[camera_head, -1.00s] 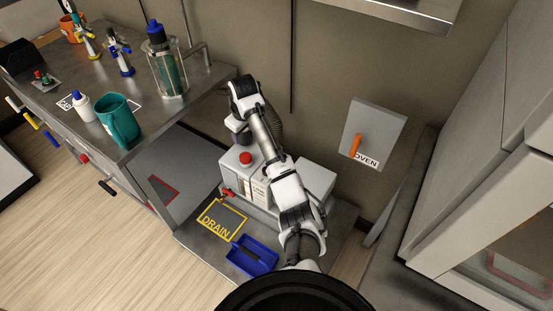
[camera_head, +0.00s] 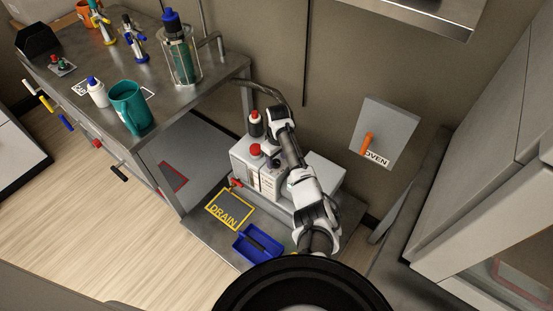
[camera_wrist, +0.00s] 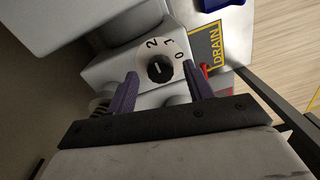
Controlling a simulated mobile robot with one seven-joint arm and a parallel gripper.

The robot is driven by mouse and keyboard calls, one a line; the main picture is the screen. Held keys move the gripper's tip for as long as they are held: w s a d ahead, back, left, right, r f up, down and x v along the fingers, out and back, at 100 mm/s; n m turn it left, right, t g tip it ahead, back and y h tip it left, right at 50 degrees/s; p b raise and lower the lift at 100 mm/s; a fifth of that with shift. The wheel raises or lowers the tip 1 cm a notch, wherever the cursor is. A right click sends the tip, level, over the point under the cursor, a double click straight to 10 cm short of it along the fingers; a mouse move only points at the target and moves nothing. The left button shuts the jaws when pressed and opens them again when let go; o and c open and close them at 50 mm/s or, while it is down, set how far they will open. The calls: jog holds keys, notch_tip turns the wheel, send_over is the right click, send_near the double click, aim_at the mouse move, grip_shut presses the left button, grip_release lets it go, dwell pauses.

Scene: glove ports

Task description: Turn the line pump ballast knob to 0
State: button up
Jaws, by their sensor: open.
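The line pump (camera_head: 245,160) is a light grey box with a red cap, on the low shelf under the bench. In the wrist view its black ballast knob (camera_wrist: 160,68) sits on a pale round dial (camera_wrist: 143,52) marked 2, 1 and 0. A short light mark shows on the knob, but I cannot tell exactly where it points; it does not clearly line up with 0. My gripper (camera_wrist: 160,72) is open, with one dark purple finger on each side of the knob. I cannot tell whether they touch it.
A yellow-framed DRAIN mat (camera_head: 229,209) and a blue tray (camera_head: 257,245) lie on the shelf beside the pump. A red handle (camera_head: 236,183) is at the pump's front. The bench (camera_head: 225,72) stands left. A grey oven box (camera_head: 388,125) with an orange lever hangs on the wall.

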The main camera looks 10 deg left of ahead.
jog(key=shift+f, duration=0.6)
jog(key=c, duration=1)
jog(key=shift+o, duration=0.2)
